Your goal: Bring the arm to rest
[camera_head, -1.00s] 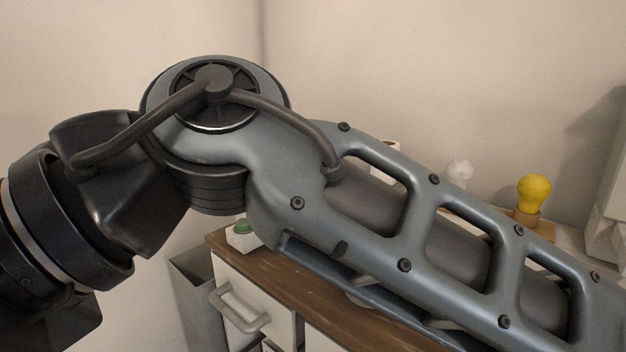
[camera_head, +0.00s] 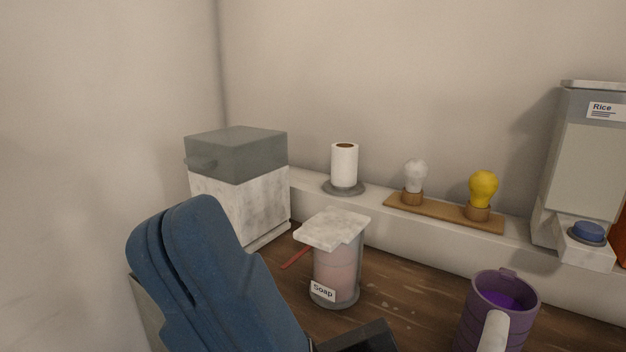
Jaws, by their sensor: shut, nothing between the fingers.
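A large blue rounded part (camera_head: 205,275) with a dark slot fills the lower left, close to the camera. A black part (camera_head: 362,338) shows beside it at the bottom edge. Both may belong to my arm, but I cannot be sure. I make out no gripper fingertips. The grey lattice arm link is not in view, and the counter is seen clearly.
On the wooden counter stand a marbled box with grey top (camera_head: 238,190), a soap container (camera_head: 337,270) and a purple jug (camera_head: 503,305). The ledge behind holds a paper roll (camera_head: 344,166), two bulbs on a board (camera_head: 440,211) and a rice dispenser (camera_head: 590,160).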

